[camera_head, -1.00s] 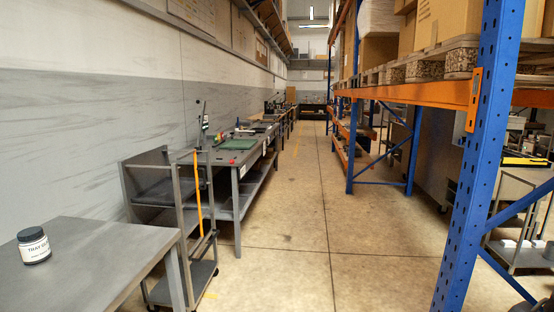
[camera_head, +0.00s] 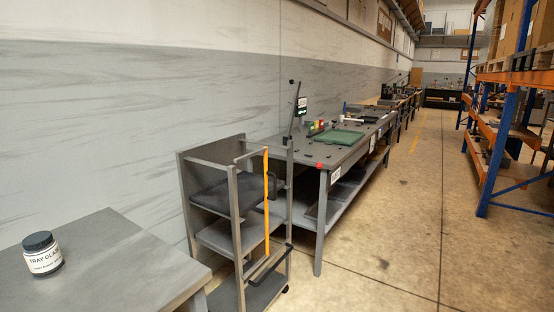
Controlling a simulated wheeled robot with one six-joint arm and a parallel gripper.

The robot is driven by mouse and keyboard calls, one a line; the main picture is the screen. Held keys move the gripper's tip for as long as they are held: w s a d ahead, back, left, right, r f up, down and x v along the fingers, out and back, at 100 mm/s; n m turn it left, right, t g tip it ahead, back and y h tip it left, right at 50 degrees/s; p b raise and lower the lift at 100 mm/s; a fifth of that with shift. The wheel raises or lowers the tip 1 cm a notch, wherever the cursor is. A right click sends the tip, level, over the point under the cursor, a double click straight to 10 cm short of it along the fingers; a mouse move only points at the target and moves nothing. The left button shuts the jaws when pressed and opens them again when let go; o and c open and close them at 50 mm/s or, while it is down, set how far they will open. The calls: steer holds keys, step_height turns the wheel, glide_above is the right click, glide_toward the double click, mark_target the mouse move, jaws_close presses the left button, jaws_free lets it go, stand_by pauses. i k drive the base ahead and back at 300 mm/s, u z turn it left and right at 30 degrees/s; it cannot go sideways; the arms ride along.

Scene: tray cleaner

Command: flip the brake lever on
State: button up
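A grey metal cart (camera_head: 236,230) with several shelves stands between the near table and the long workbench. A vertical orange bar (camera_head: 266,205) runs along its front side. A black bent bar (camera_head: 270,264) sits low on the cart, near the bottom shelf. A thin dark upright rod (camera_head: 295,110) rises by the cart's far corner post, with a small black knob beside its top. I cannot tell which of these parts is the brake lever, or its position. My gripper is not in view.
A grey table (camera_head: 105,262) at the near left carries a white jar with a dark lid (camera_head: 43,254). A workbench (camera_head: 325,156) holds a green mat (camera_head: 335,137) and small items. Blue and orange shelving (camera_head: 500,130) stands right. The concrete aisle (camera_head: 400,240) between is clear.

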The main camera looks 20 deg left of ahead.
mark_target(320, 165)
steer(key=u, duration=0.3)
steer(key=i, duration=1.75)
steer(key=u, duration=0.45)
steer(key=i, duration=1)
steer(key=u, duration=0.65)
